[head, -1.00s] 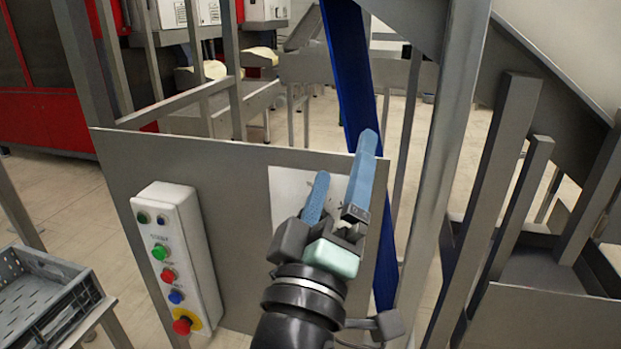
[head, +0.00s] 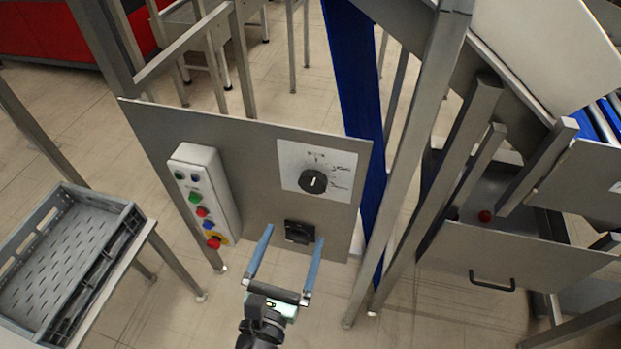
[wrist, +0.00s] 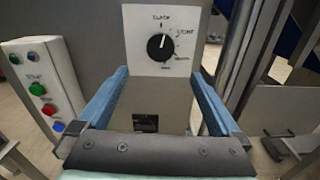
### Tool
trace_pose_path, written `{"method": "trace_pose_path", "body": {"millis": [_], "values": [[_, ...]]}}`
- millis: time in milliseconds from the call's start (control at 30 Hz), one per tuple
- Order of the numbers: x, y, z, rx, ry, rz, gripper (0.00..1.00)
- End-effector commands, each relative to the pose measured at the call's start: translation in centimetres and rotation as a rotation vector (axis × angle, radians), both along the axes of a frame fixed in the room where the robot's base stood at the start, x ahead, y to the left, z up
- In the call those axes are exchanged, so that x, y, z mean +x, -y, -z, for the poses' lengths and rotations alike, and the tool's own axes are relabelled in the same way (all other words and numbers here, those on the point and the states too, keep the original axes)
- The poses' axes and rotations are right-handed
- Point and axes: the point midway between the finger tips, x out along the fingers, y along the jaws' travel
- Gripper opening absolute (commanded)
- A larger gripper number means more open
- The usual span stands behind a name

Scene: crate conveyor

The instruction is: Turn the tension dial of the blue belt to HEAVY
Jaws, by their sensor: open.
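The tension dial (head: 313,181) is a round black knob on a white plate (head: 289,155) fixed to a grey panel. In the wrist view the dial (wrist: 160,47) has a white pointer line aimed up, near the word SLACK. LIGHT is printed at its upper right; the lower labels are too small to read. The blue belt (head: 352,70) rises steeply behind the panel's right side. My gripper (head: 294,234) is open and empty, its two blue fingers apart, below the dial in the head view. In the wrist view the dial shows between and beyond the fingertips (wrist: 158,73).
A black switch (head: 300,231) sits on the panel below the dial. A white button box (head: 205,190) with coloured buttons is to its left. A grey crate (head: 130,222) stands at far left. Steel posts (head: 405,185) rise close on the right.

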Motion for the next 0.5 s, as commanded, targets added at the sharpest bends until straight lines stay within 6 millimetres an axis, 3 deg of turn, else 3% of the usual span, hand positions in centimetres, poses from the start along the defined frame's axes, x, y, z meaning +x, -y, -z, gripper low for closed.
{"method": "trace_pose_path", "body": {"millis": [500], "values": [[8.7,2.4,-0.2,0.005,0.005,0.001,1.00]]}}
